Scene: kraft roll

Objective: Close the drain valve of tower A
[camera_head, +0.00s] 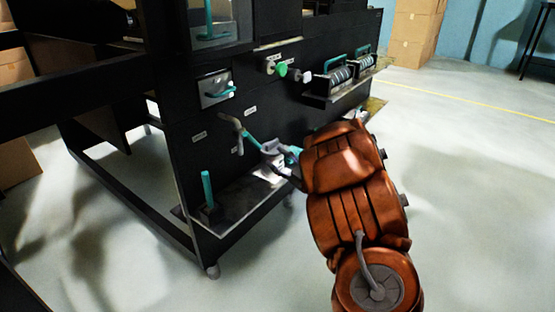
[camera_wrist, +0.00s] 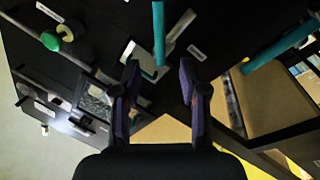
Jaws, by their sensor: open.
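My gripper (camera_wrist: 159,72) is open in the wrist view, its two dark fingers apart and nothing held between them. A teal lever bar (camera_wrist: 158,32) reaches down from the top edge, just beyond the fingertips, in front of a silver plate (camera_wrist: 142,52). I cannot tell whether it touches a finger. In the head view a teal lever (camera_head: 221,94) sits on a metal plate (camera_head: 212,84) on the black panel. Another teal lever (camera_head: 207,188) stands upright on the low shelf. I cannot tell which one is tower A's drain valve; the labels are unreadable.
The black rack (camera_head: 180,135) also carries a green knob (camera_head: 281,69), which shows in the wrist view (camera_wrist: 50,41), and two dark cylinders with teal handles (camera_head: 335,62). Another teal bar (camera_wrist: 280,46) is at right in the wrist view. Pale floor (camera_head: 470,180) is open to the right.

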